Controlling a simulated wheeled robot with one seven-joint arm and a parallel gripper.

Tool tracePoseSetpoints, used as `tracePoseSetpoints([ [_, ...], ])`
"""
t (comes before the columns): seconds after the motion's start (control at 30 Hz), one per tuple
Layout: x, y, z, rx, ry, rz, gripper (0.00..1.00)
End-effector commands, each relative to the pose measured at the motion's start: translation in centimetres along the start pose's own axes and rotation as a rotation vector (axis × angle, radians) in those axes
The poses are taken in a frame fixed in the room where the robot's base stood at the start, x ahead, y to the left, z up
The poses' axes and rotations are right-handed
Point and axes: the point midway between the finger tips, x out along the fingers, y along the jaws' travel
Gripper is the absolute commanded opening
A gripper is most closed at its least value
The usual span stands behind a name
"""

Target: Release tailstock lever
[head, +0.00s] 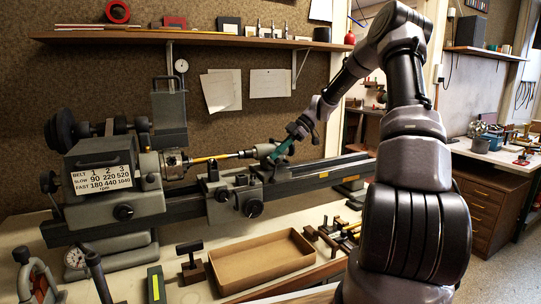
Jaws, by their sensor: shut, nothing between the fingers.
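The tailstock (266,152) is the grey body on the right part of the lathe bed, its quill pointing left towards the headstock. My gripper (281,151) reaches down from the upper right to the tailstock's right side. The tailstock lever is not clearly distinguishable here, as the gripper covers part of that side. I cannot tell whether the gripper touches it. A bright rod with a yellow section (212,157) runs between the chuck (174,164) and the tailstock.
The lathe headstock (101,178) with its speed plate stands at left. The carriage (236,196) sits left of the tailstock. An open cardboard tray (262,262) and several small tools (336,234) lie in front. A shelf (190,38) runs above; bare bed (335,170) extends right.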

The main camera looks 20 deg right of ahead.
Motion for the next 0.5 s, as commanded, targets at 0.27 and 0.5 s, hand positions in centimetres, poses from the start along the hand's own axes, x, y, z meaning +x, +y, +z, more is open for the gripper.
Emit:
tracePoseSetpoints([
  [0.27, -0.9, 0.3, 1.4, 0.007, 0.114, -0.021, 0.00],
  [0.5, -1.2, 0.4, 2.1, 0.007, 0.112, -0.022, 0.00],
])
